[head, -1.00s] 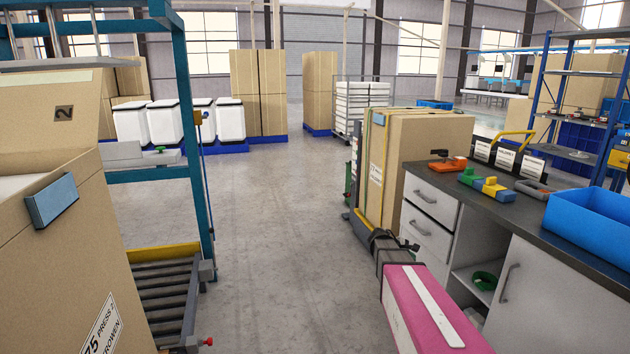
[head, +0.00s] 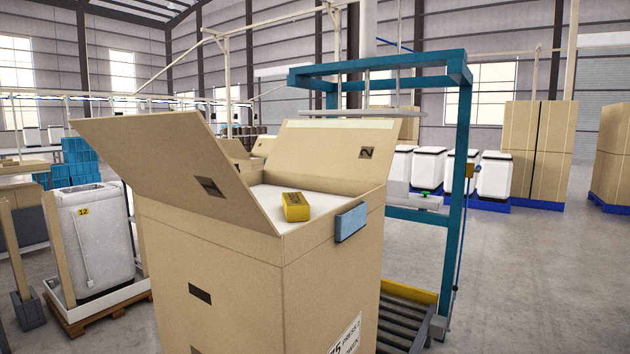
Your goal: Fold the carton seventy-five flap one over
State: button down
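The large brown carton (head: 220,290) stands close in front of me in the head view. Part of a "75" label (head: 347,338) shows low on its right face. A flap with a dark mark that looks like a 1 (head: 170,160) stands open, tilted up and outward to the left. A flap marked 2 (head: 325,145) stands raised at the back right. Inside, a white top surface (head: 265,195) shows, with a yellow block (head: 295,206) lying on it near the front edge. A light blue block (head: 350,222) sits on the right rim. My gripper is not in view.
A teal frame (head: 461,170) with a roller conveyor (head: 405,312) stands right behind the carton. A wrapped white appliance (head: 95,240) on a wooden pallet (head: 105,315) stands at left. Clear floor (head: 540,270) lies to the right.

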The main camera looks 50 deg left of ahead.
aim_at(175, 159)
jog(key=u, duration=3.3)
